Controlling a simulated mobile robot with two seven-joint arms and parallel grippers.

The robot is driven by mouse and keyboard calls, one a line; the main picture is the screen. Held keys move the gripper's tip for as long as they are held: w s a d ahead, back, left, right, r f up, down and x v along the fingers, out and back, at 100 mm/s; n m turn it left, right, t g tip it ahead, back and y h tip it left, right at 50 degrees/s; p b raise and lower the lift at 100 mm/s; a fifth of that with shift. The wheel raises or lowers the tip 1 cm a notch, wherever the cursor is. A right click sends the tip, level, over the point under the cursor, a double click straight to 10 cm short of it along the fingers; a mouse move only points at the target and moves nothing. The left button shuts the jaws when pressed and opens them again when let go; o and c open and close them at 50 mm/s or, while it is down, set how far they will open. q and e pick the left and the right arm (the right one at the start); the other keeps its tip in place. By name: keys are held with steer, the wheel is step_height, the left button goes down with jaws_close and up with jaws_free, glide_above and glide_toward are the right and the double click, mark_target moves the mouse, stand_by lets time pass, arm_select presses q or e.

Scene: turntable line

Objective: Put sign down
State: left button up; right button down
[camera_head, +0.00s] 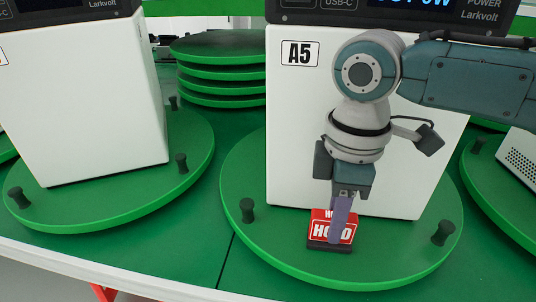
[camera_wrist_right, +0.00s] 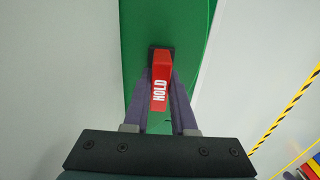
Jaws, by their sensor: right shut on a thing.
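The red HOLD sign (camera_head: 320,230) with its dark base stands on the front of a green round turntable (camera_head: 290,258), before the white unit marked A5 (camera_head: 293,120). My right gripper (camera_head: 341,225) comes down from above and is shut on the sign, one finger across its face. In the right wrist view the sign (camera_wrist_right: 160,85) sits between the two purple fingers of the gripper (camera_wrist_right: 160,95). The base looks at or very near the turntable surface; I cannot tell whether it touches. My left gripper is not in view.
Dark pegs (camera_head: 247,209) and (camera_head: 442,232) stand on the turntable either side of the sign. Another turntable (camera_head: 190,190) with a white unit (camera_head: 85,110) is at left. Stacked green discs (camera_head: 220,73) lie behind. The pale table edge (camera_head: 120,284) runs along the front.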

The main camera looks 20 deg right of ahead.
steer(key=shift+f, duration=0.15)
steer(key=c, duration=0.7)
jaws_free()
steer(key=shift+c, duration=0.2)
step_height(320, 180, up, 12)
steer(key=p, duration=0.3)
steer(key=s+a+f+m+t+y, duration=0.25)
steer(key=s+a+f, duration=0.35)
steer(key=s+a, duration=0.3)
steer(key=s+d+m+t+h, duration=0.1)
steer(key=s+d+m+h, duration=0.1)
steer(key=s+d+m, duration=0.5)
steer(key=shift+s+f, duration=0.15)
steer(key=shift+s, duration=0.35)
